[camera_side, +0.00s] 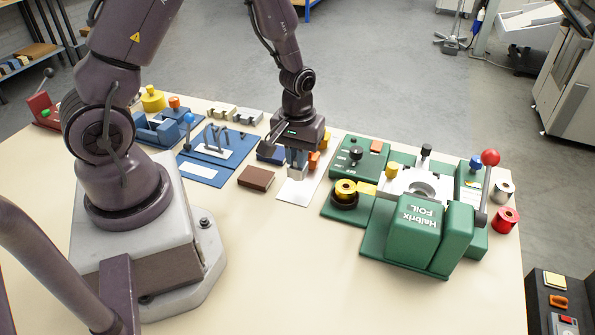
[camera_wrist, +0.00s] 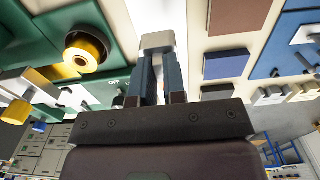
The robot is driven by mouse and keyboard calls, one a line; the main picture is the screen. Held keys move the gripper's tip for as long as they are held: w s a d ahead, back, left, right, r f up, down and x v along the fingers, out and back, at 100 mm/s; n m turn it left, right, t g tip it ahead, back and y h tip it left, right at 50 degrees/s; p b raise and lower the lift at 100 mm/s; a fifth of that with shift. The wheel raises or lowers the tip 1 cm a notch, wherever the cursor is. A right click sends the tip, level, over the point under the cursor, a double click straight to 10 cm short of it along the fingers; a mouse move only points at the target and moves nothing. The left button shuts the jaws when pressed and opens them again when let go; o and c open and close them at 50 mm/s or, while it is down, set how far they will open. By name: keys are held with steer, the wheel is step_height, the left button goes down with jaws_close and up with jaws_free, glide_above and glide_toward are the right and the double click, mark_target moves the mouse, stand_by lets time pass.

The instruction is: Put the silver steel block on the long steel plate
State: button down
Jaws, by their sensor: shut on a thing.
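My gripper (camera_side: 297,168) points down near the middle of the table, its blue-grey fingers closed on the silver steel block (camera_wrist: 158,41). In the wrist view, the block sits between the fingertips (camera_wrist: 156,58). In the side view, the fingers hide most of the block. A pale, bright plate (camera_side: 298,193), which looks like the long steel plate, lies flat beneath the gripper. I cannot tell whether the block touches it or hangs just above it.
A brown block (camera_side: 256,178) lies left of the plate and a dark blue block (camera_side: 269,153) behind it. Orange pieces (camera_side: 314,161) stand close at the gripper's right. The green foil machine (camera_side: 415,228) stands to the right; blue fixtures (camera_side: 207,152) are left. The front table is clear.

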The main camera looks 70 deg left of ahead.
steer(key=shift+f, duration=1.8)
steer(key=shift+f, duration=0.15)
steer(key=c, duration=1.2)
jaws_free()
